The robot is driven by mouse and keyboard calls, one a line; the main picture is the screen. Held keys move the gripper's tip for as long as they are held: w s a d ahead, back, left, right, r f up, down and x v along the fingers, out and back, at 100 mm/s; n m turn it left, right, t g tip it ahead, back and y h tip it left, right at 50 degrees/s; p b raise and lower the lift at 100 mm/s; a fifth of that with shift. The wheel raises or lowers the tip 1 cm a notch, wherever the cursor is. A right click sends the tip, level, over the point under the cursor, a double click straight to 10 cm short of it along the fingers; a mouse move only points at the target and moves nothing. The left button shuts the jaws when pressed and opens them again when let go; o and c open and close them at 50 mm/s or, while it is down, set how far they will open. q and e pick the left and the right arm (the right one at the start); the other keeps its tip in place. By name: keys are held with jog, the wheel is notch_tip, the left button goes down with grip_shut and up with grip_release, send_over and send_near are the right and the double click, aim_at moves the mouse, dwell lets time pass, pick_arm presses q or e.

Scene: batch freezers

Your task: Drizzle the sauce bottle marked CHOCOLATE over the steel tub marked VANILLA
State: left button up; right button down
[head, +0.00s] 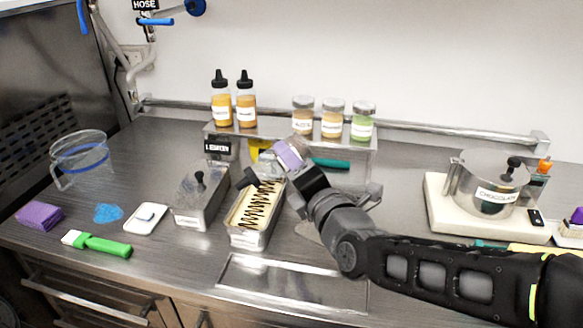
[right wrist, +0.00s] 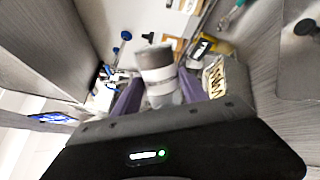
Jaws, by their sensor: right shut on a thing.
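A rectangular steel tub (head: 246,235) stands on the counter at centre in the head view. It holds pale yellow ice cream with a dark brown zigzag line across it. Its front label is too small to read surely. My right gripper (head: 290,155) is above and behind this tub, its purple fingers shut on a sauce bottle. The sauce bottle (head: 267,162) is tipped, its dark nozzle (head: 246,178) pointing left and down near the tub's far end. In the right wrist view the bottle (right wrist: 160,82) sits between both fingers; its label cannot be read. My left gripper is not in view.
A lidded steel tub (head: 190,212) stands left of the open one. Two sauce bottles (head: 233,103) and several jars (head: 333,120) stand on a raised shelf (head: 290,135) behind. A pot marked CHOCOLATE (head: 487,185) stands right. A green-handled brush (head: 97,243) lies front left.

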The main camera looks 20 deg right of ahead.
jog(key=shift+r+m, duration=0.1)
jog(key=shift+m, duration=0.5)
jog(key=shift+r, duration=0.1)
jog(key=shift+r+m, duration=0.6)
jog(key=shift+m, duration=0.55)
jog(key=shift+r+m, duration=0.55)
jog(key=shift+m, duration=0.6)
notch_tip(320, 180, up, 3)
jog(key=m, duration=0.4)
jog(key=shift+r+m, duration=0.1)
jog(key=shift+m, duration=0.3)
